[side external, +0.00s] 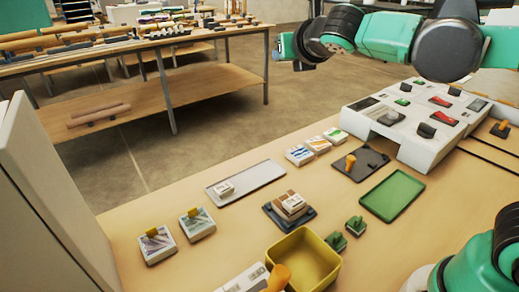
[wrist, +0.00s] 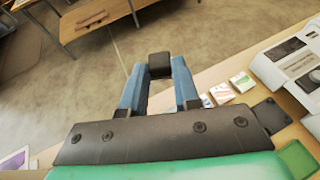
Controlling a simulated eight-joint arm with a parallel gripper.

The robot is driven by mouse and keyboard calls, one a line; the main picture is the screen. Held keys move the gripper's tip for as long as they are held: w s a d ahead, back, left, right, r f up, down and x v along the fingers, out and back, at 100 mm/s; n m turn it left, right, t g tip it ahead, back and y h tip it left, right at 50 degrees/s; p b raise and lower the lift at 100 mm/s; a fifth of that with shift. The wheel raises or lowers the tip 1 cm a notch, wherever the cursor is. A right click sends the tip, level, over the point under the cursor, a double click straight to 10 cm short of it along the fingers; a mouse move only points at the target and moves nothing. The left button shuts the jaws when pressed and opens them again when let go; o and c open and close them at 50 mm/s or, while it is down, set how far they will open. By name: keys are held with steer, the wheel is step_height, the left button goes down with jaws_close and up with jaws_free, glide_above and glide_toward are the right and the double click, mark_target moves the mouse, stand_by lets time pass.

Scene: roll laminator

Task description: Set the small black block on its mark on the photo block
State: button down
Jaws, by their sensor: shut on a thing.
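The small black block (wrist: 159,60) is held between the blue fingertips of my gripper (wrist: 160,72) in the wrist view. My gripper is shut on it and holds it up, with bare floor behind it. In the side view, the end of my arm is at the top, high above and behind the table; the block is too small to make out there. Two picture blocks with yellow tabs, one on the left (side external: 157,245) and one beside it (side external: 197,224), lie at the table's left. Several smaller picture blocks (side external: 300,155) lie farther back. I cannot tell which is the photo block, and no mark is clear.
A white laminator-like unit (side external: 437,150) stands at the right. A grey tray (side external: 262,174), a green tray (side external: 392,194), a dark plate (side external: 372,170) and a yellow bin (side external: 305,268) take up the table's middle. A tall pale panel (side external: 45,190) borders the left.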

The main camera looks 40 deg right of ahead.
steer(key=shift+s+a+r+n+y, duration=0.1)
steer(key=shift+s+r+n+y, duration=0.1)
steer(key=shift+s+n+y, duration=0.2)
steer(key=m+g+h, duration=0.7)
steer(key=m+h, duration=0.2)
steer(key=m, duration=0.1)
glide_above(263, 176)
step_height(263, 176, down, 7)
steer(key=shift+g, duration=0.3)
step_height(263, 176, down, 20)
steer(key=shift+f, duration=0.15)
steer(key=c, duration=0.6)
jaws_free()
steer(key=shift+f, duration=0.1)
steer(key=shift+c, duration=0.2)
